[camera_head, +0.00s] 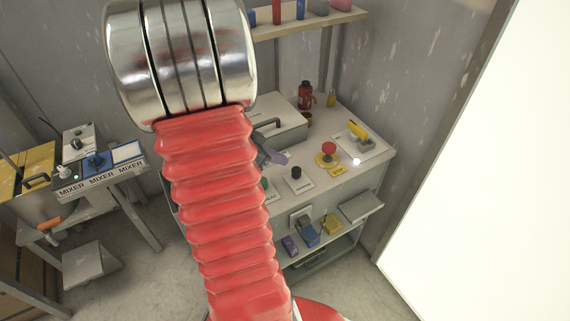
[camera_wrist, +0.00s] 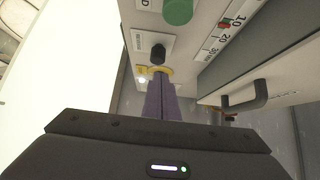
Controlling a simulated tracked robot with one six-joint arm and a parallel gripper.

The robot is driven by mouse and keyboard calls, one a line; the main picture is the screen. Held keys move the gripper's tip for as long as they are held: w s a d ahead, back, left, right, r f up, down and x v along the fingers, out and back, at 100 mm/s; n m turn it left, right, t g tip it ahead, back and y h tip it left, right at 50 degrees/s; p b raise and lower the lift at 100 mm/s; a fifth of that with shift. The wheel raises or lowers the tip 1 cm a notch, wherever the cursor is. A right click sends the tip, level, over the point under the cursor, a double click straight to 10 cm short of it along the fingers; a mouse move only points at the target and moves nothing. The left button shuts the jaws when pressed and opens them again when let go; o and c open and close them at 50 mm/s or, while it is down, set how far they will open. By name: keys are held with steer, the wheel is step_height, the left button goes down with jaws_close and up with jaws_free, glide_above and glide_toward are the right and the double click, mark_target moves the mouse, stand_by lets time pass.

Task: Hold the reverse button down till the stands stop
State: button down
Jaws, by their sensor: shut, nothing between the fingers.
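A black button (camera_head: 296,173) stands on a pale label plate on the bench top; its lettering is too small to read. It also shows in the wrist view (camera_wrist: 158,52), just beyond my fingertips. A green button (camera_head: 264,183) is beside it, partly hidden by my arm, and appears in the wrist view (camera_wrist: 178,10). A red mushroom button (camera_head: 328,149) sits on a yellow base. My gripper (camera_head: 284,159) has its purple fingers together and empty, close to the black button. They are also in the wrist view (camera_wrist: 158,74); contact cannot be told. I cannot identify the stands.
A yellow-handled lever (camera_head: 357,130) is at the bench's right. A scale (camera_wrist: 225,35) marked 10, 20, 30 lies beside the buttons. A mixer panel (camera_head: 97,178) stands left. A bright white panel (camera_head: 490,170) fills the right.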

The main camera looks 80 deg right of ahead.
steer(key=v, duration=0.6)
steer(key=shift+w+a+r, duration=0.2)
steer(key=shift+w+r, duration=0.05)
stand_by(0.5)
